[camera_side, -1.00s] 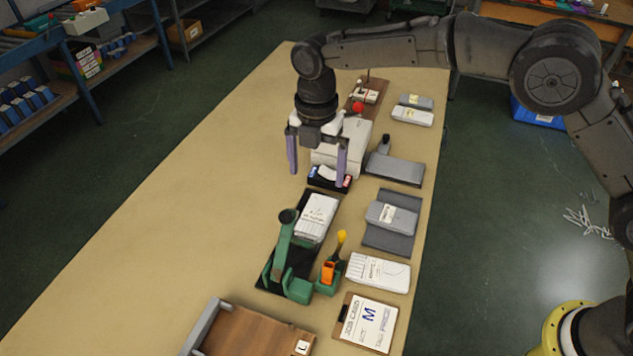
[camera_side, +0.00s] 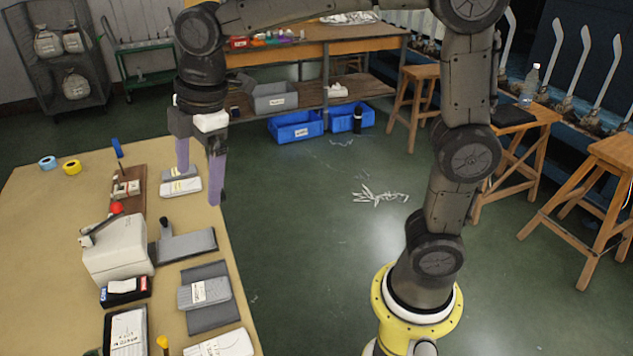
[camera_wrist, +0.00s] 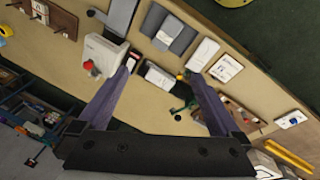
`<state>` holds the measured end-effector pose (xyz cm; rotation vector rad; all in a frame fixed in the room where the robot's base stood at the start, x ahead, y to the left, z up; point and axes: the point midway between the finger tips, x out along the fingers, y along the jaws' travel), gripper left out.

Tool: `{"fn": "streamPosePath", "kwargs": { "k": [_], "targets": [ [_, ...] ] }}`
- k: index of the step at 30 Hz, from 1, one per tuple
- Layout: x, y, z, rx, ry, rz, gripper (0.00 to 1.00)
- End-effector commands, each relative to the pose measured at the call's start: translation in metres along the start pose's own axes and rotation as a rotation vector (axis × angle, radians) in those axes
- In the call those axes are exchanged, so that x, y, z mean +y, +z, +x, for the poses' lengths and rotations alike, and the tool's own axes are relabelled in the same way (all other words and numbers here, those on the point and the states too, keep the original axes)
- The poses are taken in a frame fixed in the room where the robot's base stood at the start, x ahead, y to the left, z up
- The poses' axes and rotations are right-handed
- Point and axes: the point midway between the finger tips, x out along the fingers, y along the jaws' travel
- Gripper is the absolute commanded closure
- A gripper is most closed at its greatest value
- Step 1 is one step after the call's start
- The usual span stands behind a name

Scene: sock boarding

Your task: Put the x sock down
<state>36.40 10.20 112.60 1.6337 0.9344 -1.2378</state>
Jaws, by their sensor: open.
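My gripper (camera_side: 198,188) is open, with nothing visible between its two purple fingers. In the side view it hangs over the table's far right edge, in front of two labelled flat packs, one grey (camera_side: 179,173) and one white (camera_side: 172,188). In the wrist view the fingers (camera_wrist: 161,77) are spread with the table below. Other flat sock-like pieces lie on the table: a labelled grey one (camera_side: 196,293) on a grey mat, a white one (camera_side: 222,346) cut by the lower edge, and a white one (camera_side: 127,330) on a black tray. I cannot tell which is the x sock.
A white machine (camera_side: 117,252) with a red knob (camera_side: 117,208) stands on the table, beside a grey pad with an upright post (camera_side: 188,245). A wooden board (camera_side: 127,200) lies behind. The wrist view shows a green device (camera_wrist: 183,98) and a job card (camera_wrist: 225,69).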

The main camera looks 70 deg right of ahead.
Motion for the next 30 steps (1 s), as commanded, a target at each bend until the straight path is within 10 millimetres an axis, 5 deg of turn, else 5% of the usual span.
{"fn": "streamPosePath", "kwargs": {
  "k": [6, 13, 19, 30],
  "targets": [
    [-0.057, 0.082, -0.034, 0.058, 0.102, 0.498, 0.0],
    [-0.121, 0.142, -0.032, 0.14, 0.183, 0.961, 0.0],
    [-0.15, 0.163, -0.02, 0.184, 0.212, 1.167, 0.0],
    [-0.154, 0.166, -0.018, 0.191, 0.214, 1.199, 0.0]
  ]
}}
